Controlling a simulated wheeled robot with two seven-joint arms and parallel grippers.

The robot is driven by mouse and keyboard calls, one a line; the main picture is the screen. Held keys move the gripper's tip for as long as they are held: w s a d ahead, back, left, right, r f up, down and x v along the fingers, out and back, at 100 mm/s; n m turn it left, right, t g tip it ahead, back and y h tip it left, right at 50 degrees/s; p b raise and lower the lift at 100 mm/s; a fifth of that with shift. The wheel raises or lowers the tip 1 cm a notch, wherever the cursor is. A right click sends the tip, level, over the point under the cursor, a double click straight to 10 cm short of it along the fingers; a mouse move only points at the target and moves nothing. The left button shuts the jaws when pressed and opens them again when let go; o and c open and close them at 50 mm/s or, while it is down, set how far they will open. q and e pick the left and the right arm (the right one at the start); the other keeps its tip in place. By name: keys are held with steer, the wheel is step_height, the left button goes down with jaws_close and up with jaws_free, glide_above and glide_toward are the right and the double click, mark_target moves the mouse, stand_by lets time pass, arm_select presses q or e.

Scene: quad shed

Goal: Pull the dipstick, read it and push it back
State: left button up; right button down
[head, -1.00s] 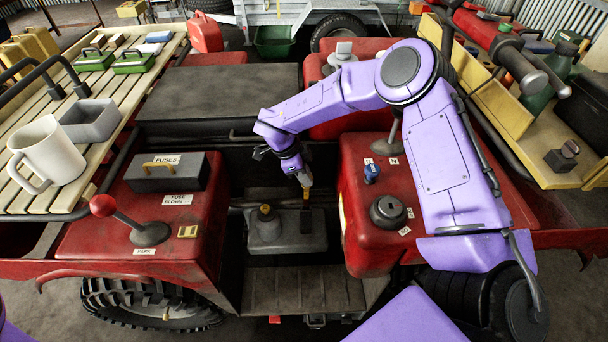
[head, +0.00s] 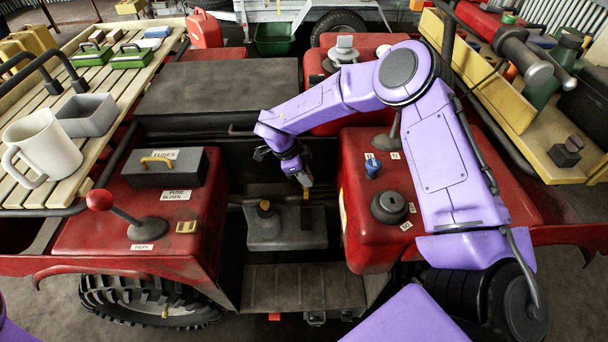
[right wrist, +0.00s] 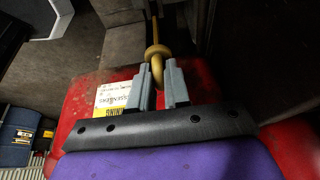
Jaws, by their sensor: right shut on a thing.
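In the head view my right gripper (head: 305,183) points down over the grey engine block (head: 284,236), shut on the dipstick. A bit of yellow (head: 306,195) shows just under the fingertips. The dipstick's lower part and any marks on it cannot be made out. My left gripper is not in view.
The engine block, with a yellow-brown cap (head: 265,209), sits in a dark well between red body panels (head: 365,235). A red-knobbed lever (head: 125,215) and a fuse box (head: 165,170) are left. A black cap (head: 389,207) and blue knob (head: 372,167) are right.

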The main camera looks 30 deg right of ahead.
steer(key=shift+f+b, duration=2.8)
steer(key=shift+f, duration=1.95)
steer(key=c, duration=1)
jaws_free()
steer(key=shift+r, duration=0.1)
